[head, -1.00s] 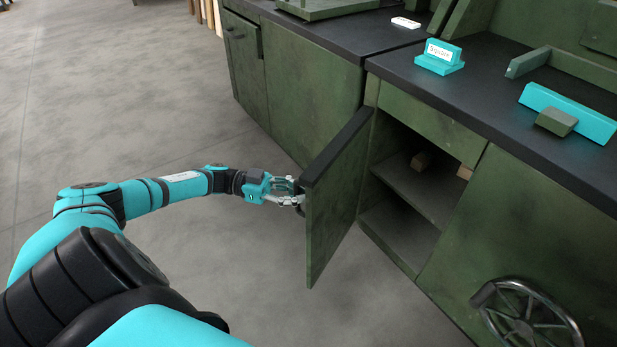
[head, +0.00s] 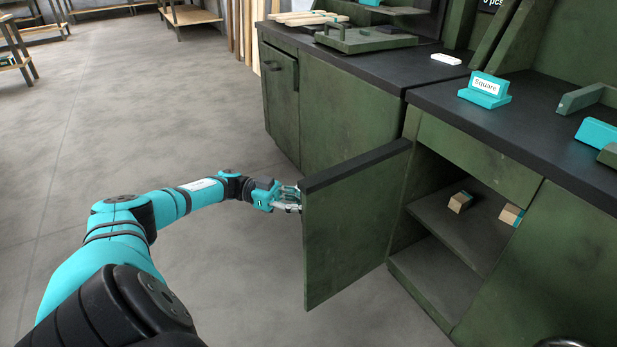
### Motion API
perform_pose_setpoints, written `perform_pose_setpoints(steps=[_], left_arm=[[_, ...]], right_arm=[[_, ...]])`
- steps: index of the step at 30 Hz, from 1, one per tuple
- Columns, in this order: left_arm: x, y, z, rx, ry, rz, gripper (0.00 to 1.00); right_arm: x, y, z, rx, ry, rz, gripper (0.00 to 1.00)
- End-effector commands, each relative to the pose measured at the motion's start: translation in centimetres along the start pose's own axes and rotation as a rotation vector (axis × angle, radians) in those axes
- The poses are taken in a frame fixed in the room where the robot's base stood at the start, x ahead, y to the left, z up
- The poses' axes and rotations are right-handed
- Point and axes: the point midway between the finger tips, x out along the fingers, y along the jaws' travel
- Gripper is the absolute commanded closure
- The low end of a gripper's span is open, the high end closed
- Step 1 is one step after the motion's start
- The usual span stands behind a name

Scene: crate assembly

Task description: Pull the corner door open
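The corner door (head: 352,228) is a green panel with a black top edge, and it stands open, swung out from the cabinet. My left gripper (head: 292,199) is at the door's outer free edge, on its left side. Its fingertips are partly hidden behind the door edge, so I cannot see whether they close on a handle. The open cabinet (head: 440,225) shows a shelf inside.
Two small wooden blocks with teal ends, one of them here (head: 460,202), lie on the shelf. A teal sign reading "Square" (head: 485,90) stands on the black countertop (head: 430,94). Another closed green cabinet door (head: 281,103) is at the back left. The grey floor (head: 150,110) left of the door is clear.

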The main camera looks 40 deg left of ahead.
Motion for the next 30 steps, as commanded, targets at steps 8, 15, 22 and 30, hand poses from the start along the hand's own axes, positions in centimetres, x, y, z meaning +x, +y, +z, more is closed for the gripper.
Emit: perform_pose_setpoints(steps=[8,15,22,30], left_arm=[[-0.3,0.4,0.5,-0.009,-0.014,0.007,0.90],[-0.2,0.2,0.3,-0.005,-0.008,0.005,0.62],[-0.2,0.2,0.1,-0.003,-0.004,0.004,0.62],[-3.3,0.1,0.1,-0.002,-0.006,-0.001,0.62]], right_arm=[[0.0,0.0,0.0,0.000,0.000,0.000,0.60],[0.0,0.0,0.0,0.000,0.000,0.000,0.60],[0.0,0.0,0.0,0.000,0.000,0.001,0.60],[0.0,0.0,0.0,0.000,0.000,0.000,0.60]])
